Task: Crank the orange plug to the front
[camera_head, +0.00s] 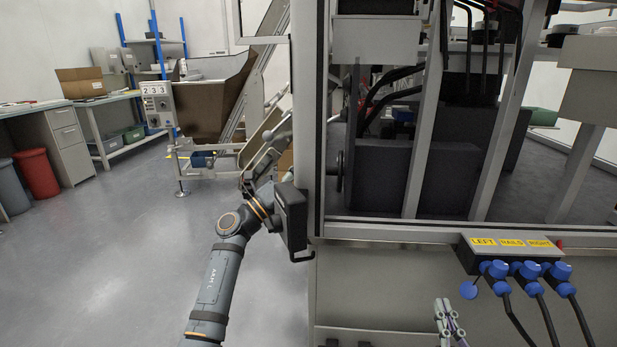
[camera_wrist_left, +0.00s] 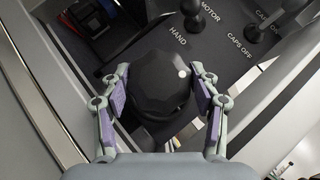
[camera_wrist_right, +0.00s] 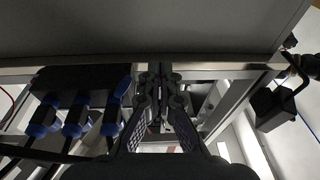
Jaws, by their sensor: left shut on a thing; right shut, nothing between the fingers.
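I see no orange plug in any view. My left gripper (camera_wrist_left: 160,92) is shut on a round black knob (camera_wrist_left: 158,82) with a small white dot, one purple-padded finger on each side. The knob is by a dark panel (camera_wrist_left: 228,60) lettered HAND, MOTOR and CAPS OFF. In the head view my left arm reaches up beside the machine's post; I cannot make out its fingers there. My right gripper (camera_head: 449,318) is shut and empty, low in front of the machine, below the blue fittings; it also shows in the right wrist view (camera_wrist_right: 161,78).
Blue fittings (camera_head: 528,270) with black hoses sit under yellow labels LEFT, RAILS and RIGHT. A black box (camera_head: 291,217) is beside the post (camera_head: 308,110). A black handwheel (camera_head: 338,171) is just inside the frame. Open floor (camera_head: 120,270) lies to the left.

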